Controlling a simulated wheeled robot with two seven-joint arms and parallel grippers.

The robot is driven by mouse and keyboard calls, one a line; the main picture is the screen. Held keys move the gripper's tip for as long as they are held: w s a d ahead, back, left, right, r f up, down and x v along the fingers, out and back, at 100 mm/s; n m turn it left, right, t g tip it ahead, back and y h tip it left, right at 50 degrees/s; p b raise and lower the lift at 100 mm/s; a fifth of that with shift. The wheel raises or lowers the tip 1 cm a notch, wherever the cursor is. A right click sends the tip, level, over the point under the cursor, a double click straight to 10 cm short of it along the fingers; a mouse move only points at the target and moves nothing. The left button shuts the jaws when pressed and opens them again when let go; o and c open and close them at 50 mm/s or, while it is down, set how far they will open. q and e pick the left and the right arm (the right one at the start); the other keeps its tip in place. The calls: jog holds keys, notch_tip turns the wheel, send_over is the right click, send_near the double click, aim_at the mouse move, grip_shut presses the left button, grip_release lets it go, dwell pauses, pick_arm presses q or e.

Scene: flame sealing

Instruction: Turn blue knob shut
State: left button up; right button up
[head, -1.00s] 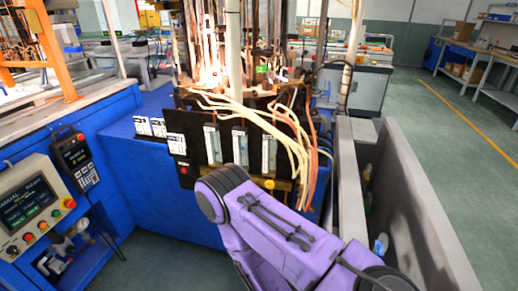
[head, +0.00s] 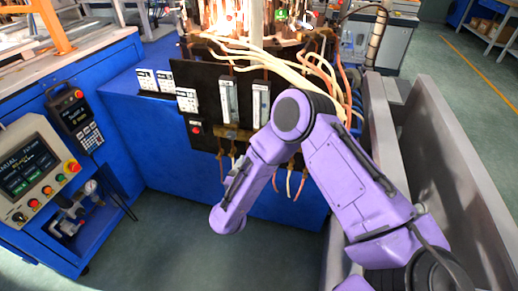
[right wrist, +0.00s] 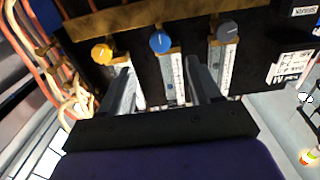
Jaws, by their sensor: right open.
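The blue knob (right wrist: 160,41) is round and sits at one end of a clear flow tube on a dark panel, between a yellow knob (right wrist: 101,53) and a grey knob (right wrist: 227,31). My right gripper (right wrist: 155,70) is open and empty. Its fingers point toward the panel, one to each side of the blue knob's column in the picture, and I see no contact with the knob. In the head view, my right arm covers part of the panel (head: 212,82), and I cannot make out the blue knob or the right gripper. My left gripper is not in view.
Cream and orange hoses (head: 280,65) run over the panel, and also show beside the yellow knob in the wrist view. A blue cabinet (head: 150,125) carries the panel. A control box (head: 35,170) stands at left, and a grey metal wall (head: 440,140) at right.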

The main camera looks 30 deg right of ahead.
jog(key=x, duration=0.9)
jog(key=shift+w+d, duration=0.1)
jog(key=c, duration=1)
